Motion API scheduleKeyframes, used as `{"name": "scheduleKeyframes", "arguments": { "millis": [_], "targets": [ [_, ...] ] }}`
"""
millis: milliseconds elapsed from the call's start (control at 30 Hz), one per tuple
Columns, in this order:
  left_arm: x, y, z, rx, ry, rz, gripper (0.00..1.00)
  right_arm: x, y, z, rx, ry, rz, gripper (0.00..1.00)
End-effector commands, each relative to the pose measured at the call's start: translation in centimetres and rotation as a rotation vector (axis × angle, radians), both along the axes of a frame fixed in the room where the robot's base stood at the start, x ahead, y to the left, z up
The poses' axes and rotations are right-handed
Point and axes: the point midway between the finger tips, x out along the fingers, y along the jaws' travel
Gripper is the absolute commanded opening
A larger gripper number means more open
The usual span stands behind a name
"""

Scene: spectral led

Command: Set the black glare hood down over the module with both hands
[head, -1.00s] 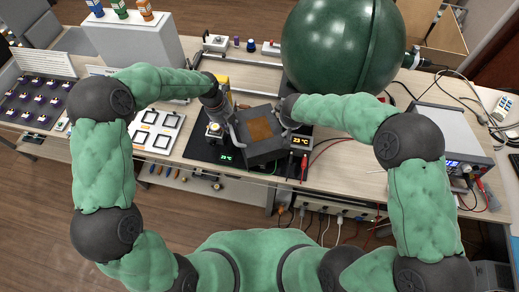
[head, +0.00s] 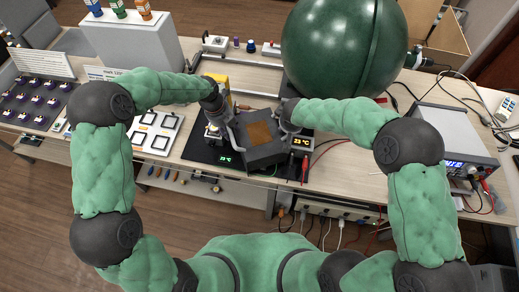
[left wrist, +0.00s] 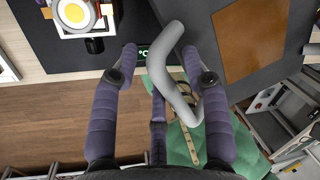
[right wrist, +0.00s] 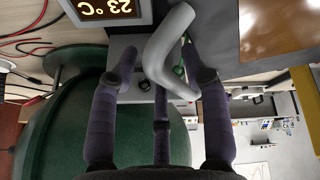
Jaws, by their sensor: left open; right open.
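The black glare hood (head: 265,155) is a dark box with a brown panel on top, above the black mat; I cannot tell whether it rests there. It also shows in the left wrist view (left wrist: 220,70). My left gripper (left wrist: 160,58) is open, with its fingers on either side of the hood's grey curved handle (left wrist: 172,70). My right gripper (right wrist: 159,55) is likewise open around the other grey handle (right wrist: 160,55). A white square piece with a yellow disc (left wrist: 75,13) stands left of the hood. I cannot tell if it is the module; anything under the hood is hidden.
A large dark green sphere (head: 340,50) stands close behind my right arm. Temperature displays sit left (head: 225,159) and right (head: 301,142) of the hood. A red test lead (head: 304,168) hangs at the front edge. A power supply (head: 455,140) stands at the right.

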Motion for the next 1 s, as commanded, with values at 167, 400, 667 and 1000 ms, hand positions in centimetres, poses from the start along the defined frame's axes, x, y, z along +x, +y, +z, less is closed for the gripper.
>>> {"name": "scheduleKeyframes", "arguments": {
  "millis": [167,400,667,1000],
  "targets": [
    [0.0,0.2,1.2,0.000,-0.002,0.000,0.46,0.0,0.0,0.0,0.000,-0.001,0.000,0.47],
    [-0.2,1.1,5.6,0.000,-0.006,0.000,0.46,0.0,0.0,0.0,0.000,-0.001,0.000,0.47],
    [-0.5,1.9,10.0,-0.001,-0.003,0.001,0.46,0.0,0.0,0.0,0.000,-0.001,0.000,0.47],
    [-0.6,2.3,11.8,0.000,0.000,0.001,0.46,-0.2,0.0,0.8,0.000,-0.003,-0.001,0.47]
  ]
}}
